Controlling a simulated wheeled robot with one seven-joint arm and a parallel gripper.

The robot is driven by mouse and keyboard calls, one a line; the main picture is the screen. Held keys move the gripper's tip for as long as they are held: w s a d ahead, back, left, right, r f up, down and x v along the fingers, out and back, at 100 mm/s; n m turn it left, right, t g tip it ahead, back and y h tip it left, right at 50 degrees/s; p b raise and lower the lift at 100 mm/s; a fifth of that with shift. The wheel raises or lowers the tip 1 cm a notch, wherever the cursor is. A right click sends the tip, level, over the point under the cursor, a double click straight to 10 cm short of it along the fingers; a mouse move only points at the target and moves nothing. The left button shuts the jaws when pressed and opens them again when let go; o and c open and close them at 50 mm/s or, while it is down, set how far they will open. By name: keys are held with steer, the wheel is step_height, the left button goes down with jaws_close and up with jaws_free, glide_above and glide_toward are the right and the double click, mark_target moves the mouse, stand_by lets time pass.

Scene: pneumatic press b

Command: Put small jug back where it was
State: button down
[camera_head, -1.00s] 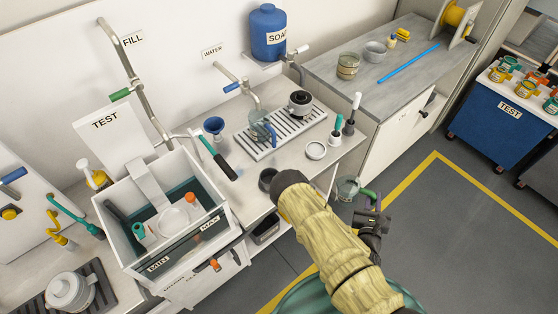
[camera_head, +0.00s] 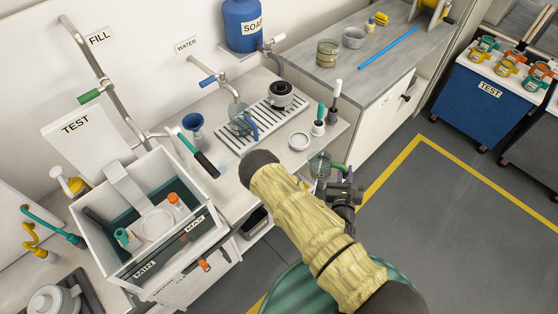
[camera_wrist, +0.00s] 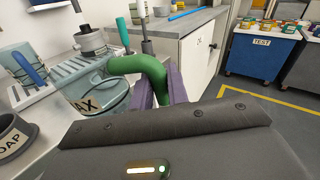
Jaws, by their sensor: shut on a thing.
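My gripper (camera_head: 343,182) is shut on the green handle of a clear jug (camera_head: 319,164), which I take as the small jug. In the wrist view the purple fingers (camera_wrist: 161,92) pinch the handle, and the jug (camera_wrist: 92,98) shows dark lettering, partly readable as "AX". The jug looks roughly upright, beside the counter's front right edge; I cannot tell its exact height. Another clear jug (camera_head: 240,118) with a blue handle stands on the slotted drip tray (camera_head: 262,128), and also shows in the wrist view (camera_wrist: 22,66).
A black-topped round device (camera_head: 281,94) stands on the drip tray. A white dish (camera_head: 299,141) and two upright handled tools (camera_head: 319,122) are near the counter's right end. A dark SOAP holder (camera_wrist: 14,137) is at left.

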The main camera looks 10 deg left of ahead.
mark_target(321, 155)
steer(key=w+a+m+h+b, duration=0.1)
steer(key=a+b, duration=0.1)
steer(key=w+a+m+h+b, duration=0.1)
steer(key=w+a+h+b, duration=0.1)
steer(key=a+b, duration=0.1)
steer(key=w+a+m+h+b, duration=0.1)
steer(key=a+b, duration=0.2)
steer(key=shift+w+a+r+m+g+h, duration=0.2)
steer(key=shift+w+r+m+g+h, duration=0.1)
steer(key=shift+r+m, duration=0.1)
steer(key=a+r+m+h+b, duration=0.2)
steer(key=a+b, duration=0.5)
steer(key=a, duration=0.1)
steer(key=shift+w+a+r+m+g+h, duration=0.2)
steer(key=shift+w+a+m+g+h, duration=0.1)
steer(key=shift+m+g, duration=0.1)
steer(key=shift+s+d, duration=0.1)
step_height(321, 155, down, 6)
steer(key=shift+f, duration=0.1)
